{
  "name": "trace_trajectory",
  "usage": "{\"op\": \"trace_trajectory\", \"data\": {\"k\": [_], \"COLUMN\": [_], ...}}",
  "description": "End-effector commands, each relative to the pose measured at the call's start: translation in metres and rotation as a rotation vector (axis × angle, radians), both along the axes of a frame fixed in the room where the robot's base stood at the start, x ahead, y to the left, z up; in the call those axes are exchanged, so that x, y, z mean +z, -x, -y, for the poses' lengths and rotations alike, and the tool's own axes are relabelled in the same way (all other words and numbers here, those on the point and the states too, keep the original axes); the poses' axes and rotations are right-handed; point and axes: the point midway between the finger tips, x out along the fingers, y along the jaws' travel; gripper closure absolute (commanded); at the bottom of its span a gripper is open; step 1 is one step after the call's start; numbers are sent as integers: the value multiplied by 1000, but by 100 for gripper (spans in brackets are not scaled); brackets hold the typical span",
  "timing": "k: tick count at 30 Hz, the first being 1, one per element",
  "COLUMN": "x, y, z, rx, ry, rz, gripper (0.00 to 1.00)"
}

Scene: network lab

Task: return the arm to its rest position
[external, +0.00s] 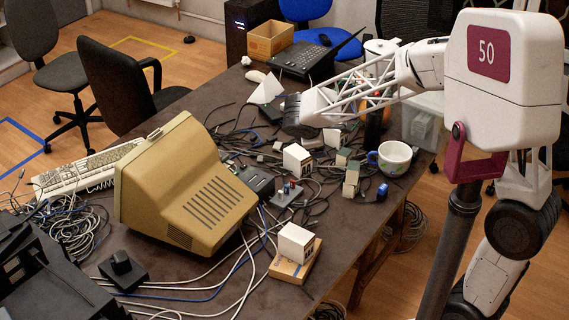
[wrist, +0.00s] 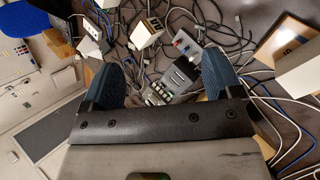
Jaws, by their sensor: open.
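My gripper (wrist: 162,66) shows in the wrist view with its two dark blue fingers spread wide apart. It is open and nothing is gripped. Between and beyond the fingers I see a small grey device (wrist: 176,80) and a board with coloured knobs (wrist: 186,44), apparently below on the table. In the external view my white truss arm reaches left over the far part of the table, ending in a dark round part (external: 298,115). The fingers cannot be made out clearly there.
The dark table (external: 345,235) is cluttered with cables and small boxes. A beige monitor (external: 185,185) stands left of centre. A white cube (external: 296,242) sits on a cardboard box (external: 292,268) near the front edge. A mug (external: 393,158) and a black router-like device (external: 303,60) stand near my arm.

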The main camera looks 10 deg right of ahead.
Motion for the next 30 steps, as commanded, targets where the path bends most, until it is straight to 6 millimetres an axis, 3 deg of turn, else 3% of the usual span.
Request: {"op": "trace_trajectory", "data": {"k": [1,6,15,24,30], "x": [7,21,42,54,58], "y": [4,22,66,120,159], "z": [19,73,153,216,248], "rx": [-48,-202,-471,-729,-895], "ry": [-25,-112,-269,-430,-543], "rz": [0,-8,-10,-2,9], "gripper": [15,15,15,15,15]}}
